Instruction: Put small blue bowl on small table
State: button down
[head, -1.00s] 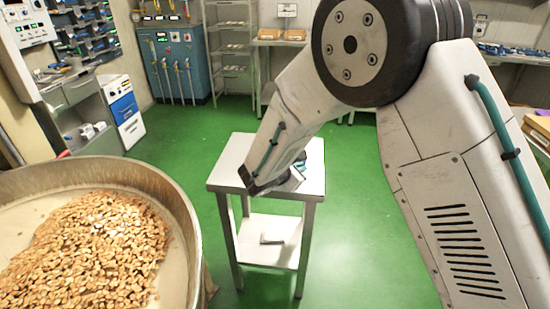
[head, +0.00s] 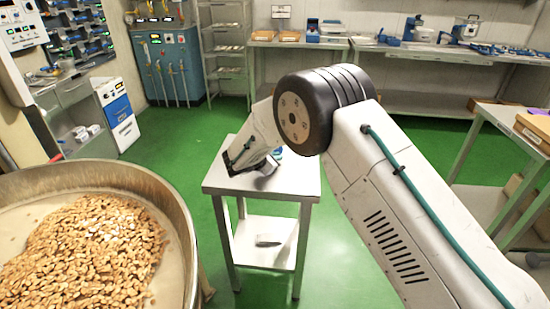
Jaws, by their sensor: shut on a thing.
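The small table (head: 298,184) is a grey metal stand with a lower shelf, in the middle of the head view. My arm reaches over it from the right. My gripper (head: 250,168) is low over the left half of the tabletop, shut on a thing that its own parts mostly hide. A small blue patch (head: 278,152) shows beside my arm above the tabletop, likely part of the small blue bowl. Its rim and base are hidden, and I cannot tell whether it touches the table.
A large round metal kettle (head: 178,205) full of nuts stands close at the left. A small object (head: 268,240) lies on the table's lower shelf. A workbench (head: 496,122) stands at the right, and shelves and benches line the back. Green floor around the table is clear.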

jog(key=c, duration=1.6)
grip_release()
jog(key=shift+o, duration=0.2)
jog(key=v, duration=1.2)
